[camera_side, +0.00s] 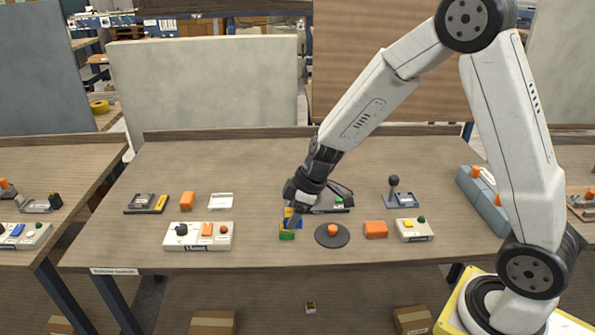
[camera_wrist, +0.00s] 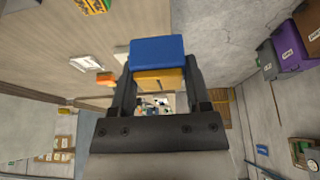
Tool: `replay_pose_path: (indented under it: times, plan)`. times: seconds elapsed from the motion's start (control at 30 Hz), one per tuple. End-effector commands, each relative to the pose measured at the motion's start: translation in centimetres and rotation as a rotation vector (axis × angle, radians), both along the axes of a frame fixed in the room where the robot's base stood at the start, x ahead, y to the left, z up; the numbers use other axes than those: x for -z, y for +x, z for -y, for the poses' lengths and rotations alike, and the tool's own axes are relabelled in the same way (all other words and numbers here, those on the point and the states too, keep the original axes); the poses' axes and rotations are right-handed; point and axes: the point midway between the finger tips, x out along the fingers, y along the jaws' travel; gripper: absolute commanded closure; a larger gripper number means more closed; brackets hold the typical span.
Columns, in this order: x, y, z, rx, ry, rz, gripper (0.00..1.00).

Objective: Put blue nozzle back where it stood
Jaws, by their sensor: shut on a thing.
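My gripper (camera_side: 293,216) reaches down over the front middle of the table in the side view. In the wrist view its two fingers (camera_wrist: 159,68) are shut on a block-like piece, blue at the far end and orange-yellow nearer the palm. I take this as the blue nozzle (camera_wrist: 157,49). In the side view, blue and yellow show at the fingertips, partly hidden by the fingers.
A dark round disc with an orange knob (camera_side: 332,235) is close on the right, then an orange block (camera_side: 376,230) and a cream button box (camera_side: 414,230). A white control panel (camera_side: 198,236) is on the left. A dark device (camera_side: 334,200) stands behind my gripper. The table's back left is clear.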

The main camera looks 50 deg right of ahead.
Motion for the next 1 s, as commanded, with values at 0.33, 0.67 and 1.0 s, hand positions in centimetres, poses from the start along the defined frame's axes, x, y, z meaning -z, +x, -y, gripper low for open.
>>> replay_pose_path:
  times: [0.33, 0.67, 1.0]
  plan:
    - [2.2, 4.7, -0.2, -0.001, 0.0, 0.0, 1.0]
    - [4.7, 8.4, -0.4, -0.001, 0.001, -0.002, 1.0]
    - [7.9, 11.2, -0.5, 0.0, 0.001, 0.001, 1.0]
